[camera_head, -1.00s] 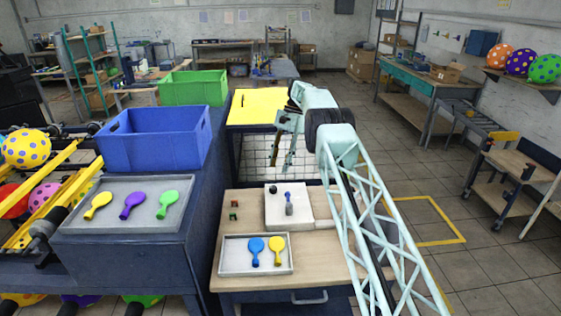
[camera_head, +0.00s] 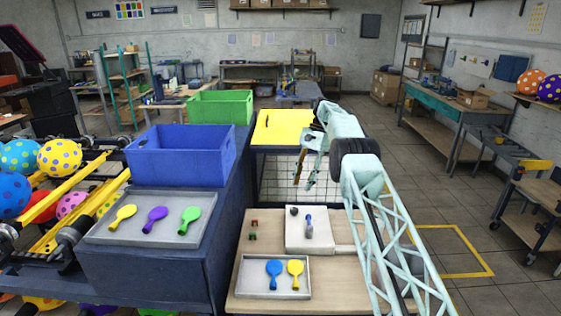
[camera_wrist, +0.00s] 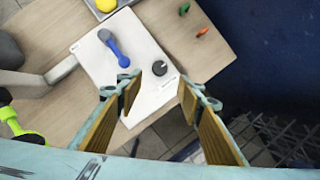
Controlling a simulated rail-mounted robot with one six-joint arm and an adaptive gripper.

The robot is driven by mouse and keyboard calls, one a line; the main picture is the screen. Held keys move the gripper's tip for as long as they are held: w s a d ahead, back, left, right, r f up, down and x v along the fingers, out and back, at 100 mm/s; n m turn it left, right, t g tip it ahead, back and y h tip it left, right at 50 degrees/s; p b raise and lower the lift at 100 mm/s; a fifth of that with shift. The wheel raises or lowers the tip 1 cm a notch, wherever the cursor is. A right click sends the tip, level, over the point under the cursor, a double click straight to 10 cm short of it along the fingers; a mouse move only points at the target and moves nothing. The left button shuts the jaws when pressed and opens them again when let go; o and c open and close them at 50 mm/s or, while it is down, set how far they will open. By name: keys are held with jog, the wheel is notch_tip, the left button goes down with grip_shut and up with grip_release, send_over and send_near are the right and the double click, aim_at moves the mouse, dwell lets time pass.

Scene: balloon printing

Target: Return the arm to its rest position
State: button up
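My arm stretches over the right side of the wooden table (camera_head: 238,272). My gripper (camera_head: 304,184) hangs behind the white plate (camera_head: 294,240) and above table height, fingers pointing down. In the wrist view, my gripper (camera_wrist: 158,86) shows its two tan-padded fingers well apart with nothing held between them. Beyond the fingertips lie the white plate (camera_wrist: 97,63), its dark round knob (camera_wrist: 160,68) and a blue-and-grey handle-like piece (camera_wrist: 114,47). The fingers appear clear of all of these.
A grey tray (camera_head: 248,287) with a blue and a yellow balloon is at the table's front. Left stand a blue bin (camera_head: 180,163), a green bin (camera_head: 220,108) and a tray (camera_head: 98,232) with three balloons. A yellow-topped wire-mesh stand (camera_head: 284,124) is behind the gripper.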

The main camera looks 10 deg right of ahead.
jog(key=s+a+r+n+t+h+b, duration=0.1)
jog(key=s+r, duration=0.3)
jog(key=r, duration=0.7)
jog(key=s+a+r+n+t+b, duration=0.1)
jog(key=s+r, duration=0.3)
jog(key=r, duration=0.7)
jog(key=s+a+r+n+t+h+b, duration=0.1)
jog(key=s+r, duration=0.6)
jog(key=s, duration=0.3)
jog(key=s+a+r+n+b, duration=0.1)
jog(key=s+r+n+b, duration=0.1)
jog(key=s+r, duration=0.65)
jog(key=s+n+t+h+b, duration=0.1)
jog(key=s+n+t+b, duration=0.15)
jog(key=s, duration=2.45)
jog(key=s+f+n, duration=0.1)
jog(key=s+f, duration=0.3)
jog(key=s, duration=0.4)
jog(key=s+f+n+t+b, duration=0.1)
jog(key=s+f, duration=0.4)
jog(key=s, duration=0.4)
jog(key=s+f+n, duration=0.1)
jog(key=s+f, duration=0.3)
jog(key=s, duration=0.4)
jog(key=shift+s+f+h+b, duration=0.15)
jog(key=shift+f+h+b, duration=0.15)
jog(key=shift+b, duration=0.05)
